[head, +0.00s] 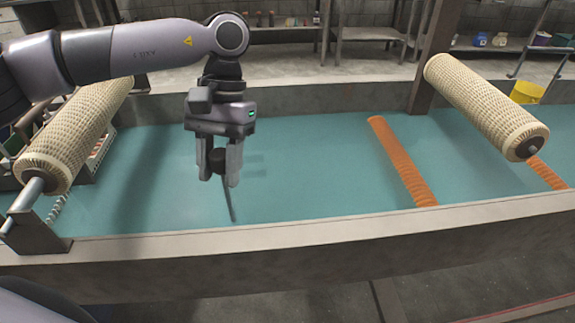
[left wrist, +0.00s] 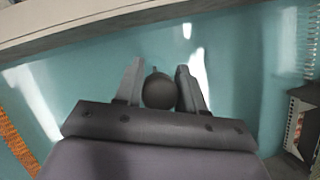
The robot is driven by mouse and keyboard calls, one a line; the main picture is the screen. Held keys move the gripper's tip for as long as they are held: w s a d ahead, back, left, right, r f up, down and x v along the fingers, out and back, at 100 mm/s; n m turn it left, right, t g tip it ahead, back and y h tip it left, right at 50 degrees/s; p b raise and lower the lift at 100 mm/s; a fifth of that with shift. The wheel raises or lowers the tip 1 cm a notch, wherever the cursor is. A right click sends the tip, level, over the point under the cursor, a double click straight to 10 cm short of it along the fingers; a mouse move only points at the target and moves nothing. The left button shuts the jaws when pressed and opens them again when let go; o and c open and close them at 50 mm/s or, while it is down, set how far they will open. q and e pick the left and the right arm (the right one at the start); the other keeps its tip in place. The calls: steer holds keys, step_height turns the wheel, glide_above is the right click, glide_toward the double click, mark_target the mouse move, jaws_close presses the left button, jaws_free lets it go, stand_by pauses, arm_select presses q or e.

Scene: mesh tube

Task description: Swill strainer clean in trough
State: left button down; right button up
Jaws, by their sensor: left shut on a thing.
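My left gripper (head: 219,172) is shut on a dark thing, likely the strainer (head: 218,160), over the trough. A rounded dark end shows between the fingers, and a thin dark rod (head: 230,205) slants down below them. In the left wrist view the rounded dark end (left wrist: 158,91) sits between the two fingers of the left gripper (left wrist: 160,88). I cannot make out any mesh, nor tell whether the rod's tip touches the water. The trough (head: 320,216) is long, with a pale rim and blue-green water. My right gripper is not in view.
Mesh-covered rollers stand at the left (head: 75,130) and right (head: 487,107) of the trough. An orange ribbed tube (head: 402,163) lies in the trough, right of the gripper. A yellow bucket (head: 526,92) is behind the right roller. Water around the gripper is clear.

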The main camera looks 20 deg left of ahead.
mark_target(215, 160)
arm_select(q)
step_height(215, 160, up, 4)
steer(key=shift+f+p, duration=0.1)
steer(key=shift+p, duration=1.05)
step_height(215, 160, up, 12)
steer(key=p, duration=0.7)
